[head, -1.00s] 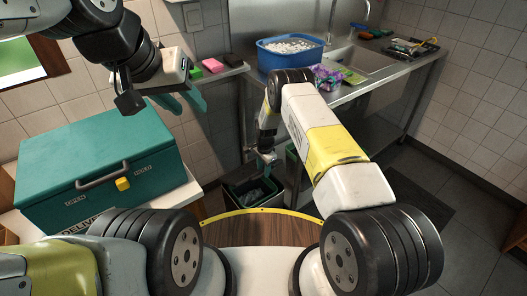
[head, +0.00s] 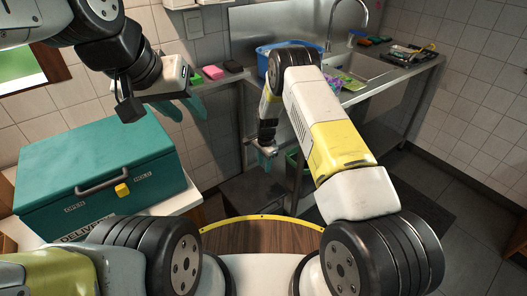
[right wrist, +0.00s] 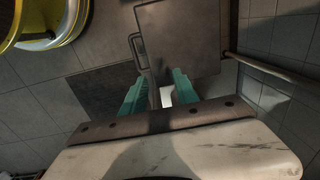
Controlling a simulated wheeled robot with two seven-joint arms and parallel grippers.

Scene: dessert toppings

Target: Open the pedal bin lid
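The pedal bin (head: 248,190) stands on the floor beyond the round wooden top, in the head view. A flat dark panel, which looks like its lid, covers its top. In the right wrist view a grey square panel (right wrist: 185,35), apparently this lid, lies flat with a handle-like loop (right wrist: 137,50) at its left edge. My right gripper (head: 265,158) is above the bin's far side. Its teal fingers (right wrist: 159,78) are apart, with a grey bar and a pale patch showing between them; contact cannot be told. My left gripper (head: 183,108) is open and empty, above and beyond the teal box.
The teal delivery box (head: 95,180) stands at left. A steel sink counter (head: 385,85) with a blue basin (head: 262,50) is at the back. A yellow-edged round wooden top (head: 262,233) is in front.

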